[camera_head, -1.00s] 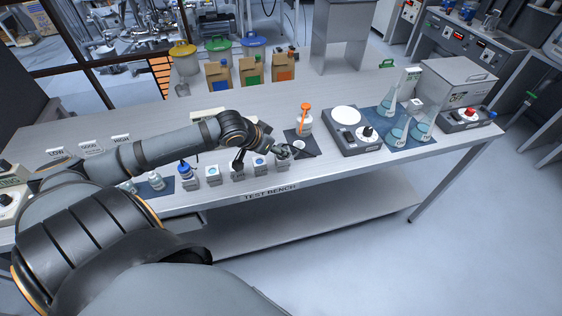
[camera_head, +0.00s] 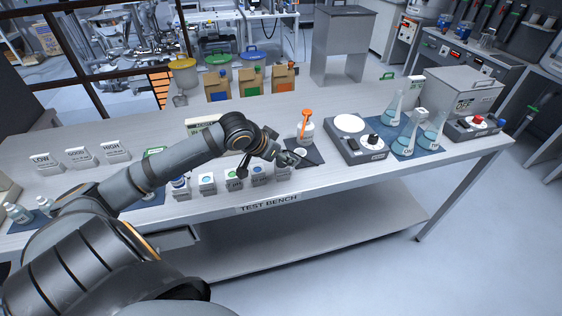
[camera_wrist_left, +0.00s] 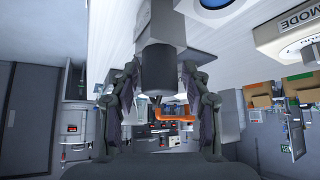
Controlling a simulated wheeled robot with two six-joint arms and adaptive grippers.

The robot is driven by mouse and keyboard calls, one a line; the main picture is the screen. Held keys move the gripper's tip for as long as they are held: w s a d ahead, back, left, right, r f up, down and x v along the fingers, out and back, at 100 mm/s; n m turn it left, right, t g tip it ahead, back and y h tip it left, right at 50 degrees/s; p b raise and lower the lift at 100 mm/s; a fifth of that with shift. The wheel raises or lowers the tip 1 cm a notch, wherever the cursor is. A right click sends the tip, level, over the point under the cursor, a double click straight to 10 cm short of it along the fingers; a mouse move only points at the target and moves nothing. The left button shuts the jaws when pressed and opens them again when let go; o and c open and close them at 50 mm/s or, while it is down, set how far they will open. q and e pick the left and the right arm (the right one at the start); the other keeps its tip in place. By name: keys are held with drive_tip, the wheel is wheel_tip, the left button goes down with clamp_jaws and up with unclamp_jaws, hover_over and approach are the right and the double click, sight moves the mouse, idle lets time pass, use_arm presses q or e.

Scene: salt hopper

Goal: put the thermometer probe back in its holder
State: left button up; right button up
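My left gripper (camera_head: 289,158) is low over the front of the test bench, beside the dark mat. In the left wrist view its two fingers (camera_wrist_left: 161,85) stand on either side of a grey, dark-ended cylinder (camera_wrist_left: 157,68). I cannot tell whether they touch it, or whether it is the thermometer probe or its holder. An orange-handled tool (camera_head: 306,118) stands in a white container (camera_head: 305,133) just behind the gripper; orange also shows beyond the fingers. I cannot identify the probe for sure. My right gripper is not in view.
White blocks with coloured dots (camera_head: 233,178) line the front edge left of the gripper. A device with a round white plate (camera_head: 349,123) stands to the right, then flasks (camera_head: 410,130) on a blue mat. Bags (camera_head: 250,82) stand at the back.

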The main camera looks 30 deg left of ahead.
use_arm(q)
clamp_jaws()
drive_tip(key=shift+r, duration=0.2)
idle(0.4)
drive_tip(key=shift+r+p, duration=0.9)
drive_tip(key=shift+p, duration=0.3)
drive_tip(key=shift+r+p, duration=3)
drive_tip(key=shift+p, duration=0.35)
drive_tip(key=shift+f, duration=0.15)
